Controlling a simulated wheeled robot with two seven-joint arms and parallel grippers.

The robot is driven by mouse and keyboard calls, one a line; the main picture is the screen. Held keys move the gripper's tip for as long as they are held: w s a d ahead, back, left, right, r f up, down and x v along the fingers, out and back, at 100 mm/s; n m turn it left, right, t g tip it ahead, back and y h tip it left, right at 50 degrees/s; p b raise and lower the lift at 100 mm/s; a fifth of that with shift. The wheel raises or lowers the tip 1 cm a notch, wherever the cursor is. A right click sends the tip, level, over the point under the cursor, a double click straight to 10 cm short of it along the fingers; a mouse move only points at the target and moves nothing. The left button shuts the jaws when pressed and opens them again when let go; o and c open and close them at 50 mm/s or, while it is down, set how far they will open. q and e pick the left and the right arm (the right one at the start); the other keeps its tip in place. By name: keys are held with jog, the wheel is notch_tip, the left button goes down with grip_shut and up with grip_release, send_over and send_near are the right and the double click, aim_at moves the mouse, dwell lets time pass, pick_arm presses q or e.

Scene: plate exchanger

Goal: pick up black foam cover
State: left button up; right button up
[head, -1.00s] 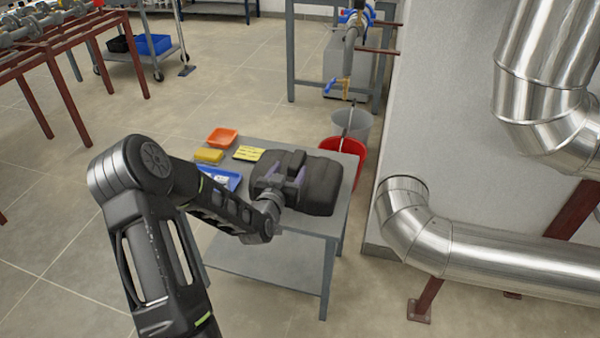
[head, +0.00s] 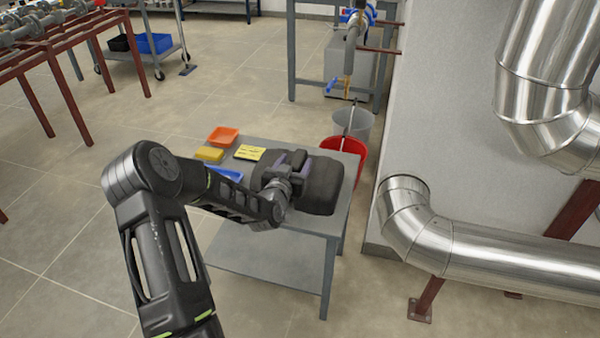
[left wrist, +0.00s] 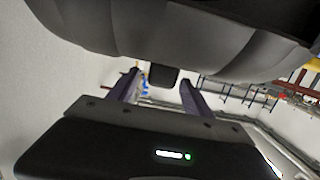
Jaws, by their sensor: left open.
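The black foam cover (head: 322,186) is a bulky dark block on the right part of the grey table. My left gripper (head: 290,163) is at the cover's left and top side in the head view, with its jaws open. In the left wrist view the cover (left wrist: 170,38) fills the top of the picture. A small dark tab (left wrist: 163,76) hangs from it between the two spread fingers of my left gripper (left wrist: 160,88). I cannot tell whether the fingers touch the tab. My right gripper is not in view.
The grey table (head: 290,262) also holds an orange tray (head: 223,136), a yellow sponge (head: 209,154), a yellow note (head: 250,153) and a blue tray (head: 229,174). A red bucket (head: 352,158) stands behind right. A large silver pipe (head: 480,255) runs along the right.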

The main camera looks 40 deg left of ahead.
aim_at(298, 156)
pick_arm(q)
jog(key=x, duration=0.3)
jog(key=shift+w, duration=0.2)
jog(key=shift+c, duration=0.5)
grip_shut()
dwell(0.4)
dwell(0.7)
